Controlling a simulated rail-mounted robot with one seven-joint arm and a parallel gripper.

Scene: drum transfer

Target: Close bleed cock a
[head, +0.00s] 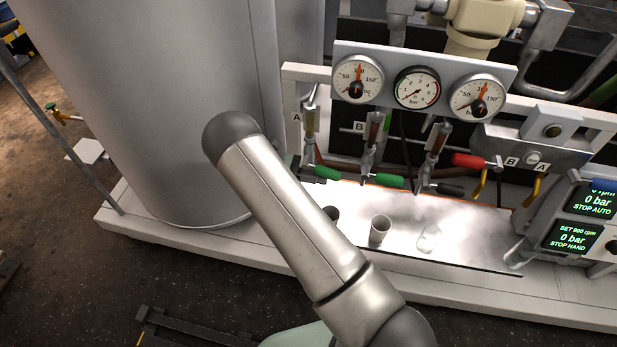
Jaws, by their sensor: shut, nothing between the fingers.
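The label A appears twice in the head view, and I cannot tell for sure which marks bleed cock a. On the right bracket (545,152), a yellow lever (534,190) hangs down below the right-hand A label (533,158). A second yellow lever (480,184) hangs to its left, near a B label (511,161). On the left, a valve with a green handle (326,173) hangs below the other A label (297,117). My arm crosses the middle of the view, ending in a dark rounded joint. My gripper is not visible.
Three round gauges (417,88) sit on a panel above the valves. A red handle (468,160) points left. A large grey drum (160,100) fills the left. Display boxes (570,238) stand at right.

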